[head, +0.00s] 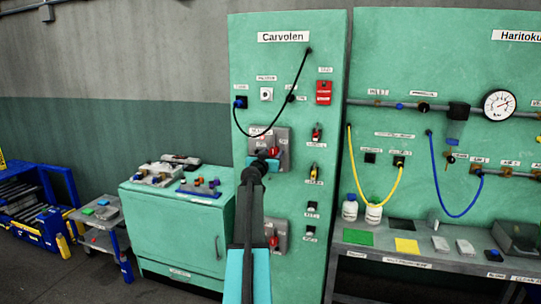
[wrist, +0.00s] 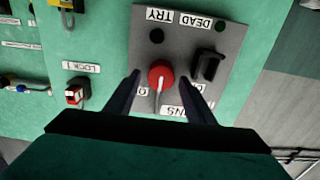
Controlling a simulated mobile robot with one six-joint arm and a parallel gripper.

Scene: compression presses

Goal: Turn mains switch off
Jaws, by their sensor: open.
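The mains switch is a round red knob (wrist: 161,75) on a grey plate (wrist: 184,35), seen upside down in the wrist view. A label partly reading "NS" is next to it, half hidden by my gripper. A small "0" mark shows beside the knob. In the head view the red knob (head: 272,152) sits on the upper grey plate (head: 284,136) of the Carvolen panel. My gripper (wrist: 165,80) is open, with one finger on each side of the knob and gaps visible. In the head view my gripper (head: 262,158) partly covers the plate. Contact cannot be told.
A black switch (wrist: 208,66) sits beside the knob on the same plate. A black cable (head: 300,75) hangs across the panel above. A green cabinet (head: 175,235) stands left; a bench (head: 440,262) stands right.

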